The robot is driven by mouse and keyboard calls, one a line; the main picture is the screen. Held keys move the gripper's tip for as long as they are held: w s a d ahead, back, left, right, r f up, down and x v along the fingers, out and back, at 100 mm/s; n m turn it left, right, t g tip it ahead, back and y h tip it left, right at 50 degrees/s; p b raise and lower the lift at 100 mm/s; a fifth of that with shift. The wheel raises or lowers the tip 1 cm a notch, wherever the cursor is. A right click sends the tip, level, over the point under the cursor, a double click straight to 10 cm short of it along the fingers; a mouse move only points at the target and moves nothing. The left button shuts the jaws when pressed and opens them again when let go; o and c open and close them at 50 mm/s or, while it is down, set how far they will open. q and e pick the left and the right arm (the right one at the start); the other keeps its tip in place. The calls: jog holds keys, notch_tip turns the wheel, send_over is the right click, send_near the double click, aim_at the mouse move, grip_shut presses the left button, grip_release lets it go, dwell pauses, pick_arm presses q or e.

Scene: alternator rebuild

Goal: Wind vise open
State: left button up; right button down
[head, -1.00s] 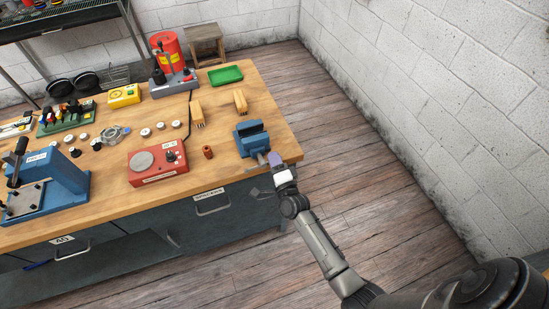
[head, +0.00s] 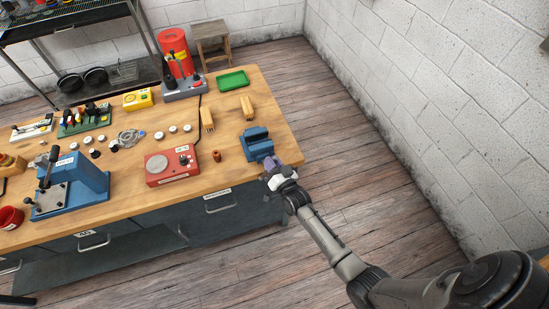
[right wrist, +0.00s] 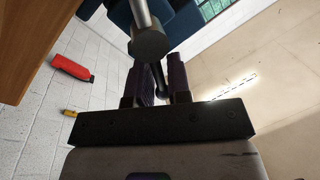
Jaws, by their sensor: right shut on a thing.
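The blue vise (head: 257,143) is fixed at the front right corner of the workbench (head: 130,206). My right gripper (head: 271,164) is at the vise's front, just off the bench edge. In the right wrist view its two dark purple fingers (right wrist: 162,84) stand on either side of a thin metal bar (right wrist: 160,78), the vise handle, and are shut on it. The round grey end of the vise screw (right wrist: 149,43) shows just beyond the fingers. The gap between the vise jaws is too small to judge. My left gripper is not in view.
A red box with a round plate (head: 171,165) and a small brown cup (head: 216,156) stand left of the vise. The floor (head: 345,125) right of the bench is clear.

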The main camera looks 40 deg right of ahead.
jog(key=n+p, duration=0.1)
jog(key=a+n+p, duration=0.1)
jog(key=n, duration=0.2)
jog(key=shift+w+a+r+n+g+p, duration=0.25)
jog(key=shift+w+r+n+g+p, duration=0.05)
jog(key=shift+r+n+g+p, duration=0.1)
jog(key=n, duration=0.1)
jog(key=a+n+p, duration=0.1)
jog(key=n, duration=0.1)
jog(key=shift+w+f+g, duration=0.1)
jog(key=shift+w+g, duration=0.1)
jog(key=shift+g, duration=0.1)
jog(key=shift+a+f+n+y+p, duration=0.2)
jog(key=shift+a+n+y+p, duration=0.15)
jog(key=shift+n, duration=0.55)
jog(key=c, duration=1.3)
grip_release()
jog(key=shift+w, duration=0.1)
jog(key=s, duration=0.4)
jog(key=s+a, duration=0.1)
jog(key=s, duration=0.4)
jog(key=s+a+r, duration=0.1)
jog(key=s, duration=0.3)
jog(key=shift+s+a, duration=0.15)
jog(key=shift+s, duration=0.15)
